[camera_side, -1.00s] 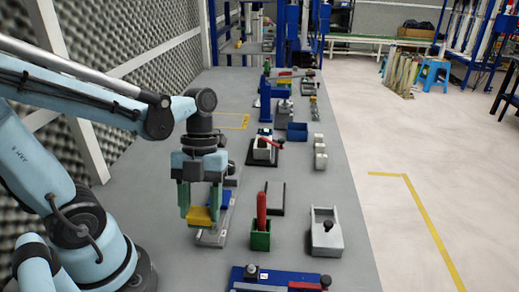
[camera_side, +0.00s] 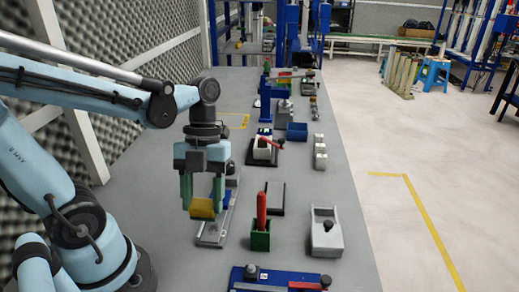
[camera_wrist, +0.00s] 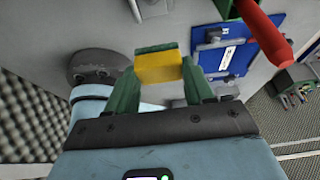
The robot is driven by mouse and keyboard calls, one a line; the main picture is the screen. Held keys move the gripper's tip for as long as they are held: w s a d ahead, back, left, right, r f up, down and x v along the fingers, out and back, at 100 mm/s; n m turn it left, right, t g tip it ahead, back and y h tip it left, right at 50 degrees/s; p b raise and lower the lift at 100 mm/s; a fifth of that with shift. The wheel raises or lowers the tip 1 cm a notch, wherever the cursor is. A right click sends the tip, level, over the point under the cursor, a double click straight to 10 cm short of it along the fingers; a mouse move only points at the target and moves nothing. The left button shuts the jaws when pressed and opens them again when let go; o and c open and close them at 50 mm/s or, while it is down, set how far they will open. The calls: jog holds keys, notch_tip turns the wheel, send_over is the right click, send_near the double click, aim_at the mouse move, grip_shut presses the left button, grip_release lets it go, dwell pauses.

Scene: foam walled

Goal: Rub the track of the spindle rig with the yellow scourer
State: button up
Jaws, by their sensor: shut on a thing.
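My gripper (camera_side: 203,200) is shut on the yellow scourer (camera_side: 202,208), one finger on each side of it. The wrist view also shows the scourer (camera_wrist: 158,68) between the green fingers, with a darker green strip along its top edge. A long, low grey base (camera_side: 212,236) with a blue part at its far end lies below and just behind the scourer in the side view. It looks like the spindle rig with its track, but the gripper hides part of it. I cannot tell whether the scourer touches it.
A green box (camera_side: 260,238) with an upright red handle (camera_side: 261,208) stands close on the right. A grey box with a dark knob (camera_side: 325,232) is farther right. A blue board (camera_side: 285,277) lies at the front. Several fixtures line the bench behind.

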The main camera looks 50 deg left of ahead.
jog(key=shift+f, duration=3.45)
jog(key=shift+w+a+f, duration=0.3)
jog(key=shift+w+a, duration=0.15)
jog(key=shift+w, duration=0.05)
jog(key=shift+w+a+f, duration=0.25)
jog(key=shift+w+a, duration=0.2)
jog(key=shift+c, duration=0.5)
jog(key=shift+w+a, duration=1.6)
jog(key=s+d, duration=0.5)
jog(key=shift+r, duration=4.05)
